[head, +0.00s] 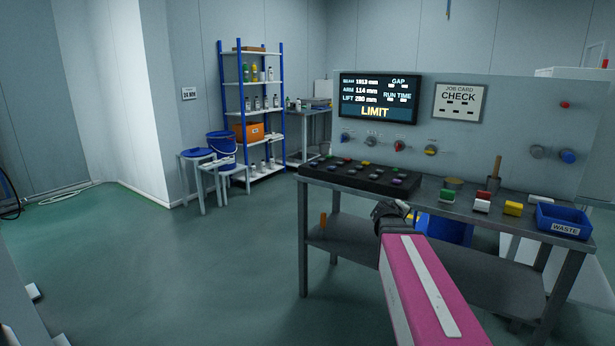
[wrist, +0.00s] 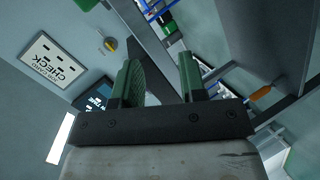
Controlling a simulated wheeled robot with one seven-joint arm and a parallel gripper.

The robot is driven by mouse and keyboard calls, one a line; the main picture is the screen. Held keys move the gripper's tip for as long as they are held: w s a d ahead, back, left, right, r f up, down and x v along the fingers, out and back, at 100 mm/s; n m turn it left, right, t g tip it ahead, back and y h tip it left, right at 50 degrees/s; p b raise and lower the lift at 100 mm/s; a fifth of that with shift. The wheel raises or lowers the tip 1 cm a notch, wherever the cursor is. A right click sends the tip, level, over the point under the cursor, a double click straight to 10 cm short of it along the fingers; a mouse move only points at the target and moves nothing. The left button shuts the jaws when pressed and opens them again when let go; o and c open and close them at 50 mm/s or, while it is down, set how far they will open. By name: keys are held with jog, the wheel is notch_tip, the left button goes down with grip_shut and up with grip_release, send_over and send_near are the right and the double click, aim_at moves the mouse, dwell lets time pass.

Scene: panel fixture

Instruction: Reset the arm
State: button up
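My arm, with a pink link, reaches forward from the lower right of the head view. My gripper (head: 391,211) is dark there, close to the front edge of the workbench (head: 455,212). In the wrist view my gripper (wrist: 158,72) shows two green fingers standing well apart with nothing between them. The wrist view is tilted, with the job card (wrist: 52,64) at its left. A screen (head: 378,98) on the panel reads LIMIT in yellow, above it figures for ARM and LIFT.
The bench carries a black tray (head: 340,187) of small round parts, coloured blocks (head: 482,206) and a blue waste bin (head: 564,222). An orange handle (head: 323,225) stands on the lower shelf. A shelf rack (head: 251,110) and stools (head: 198,180) stand behind.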

jog(key=s+a+f+m+g+y, duration=0.2)
jog(key=s+a+f+g+y, duration=0.2)
jog(key=s+a+f, duration=0.4)
jog(key=s+a+f+m+g+y, duration=0.3)
jog(key=s+a+f+g+y, duration=0.2)
jog(key=s+a+f, duration=0.3)
jog(key=s+f+g, duration=0.1)
jog(key=s+f, duration=0.2)
jog(key=f, duration=0.3)
jog(key=shift+s+a+f+m, duration=0.25)
jog(key=shift+s+m, duration=0.05)
jog(key=shift+s, duration=0.05)
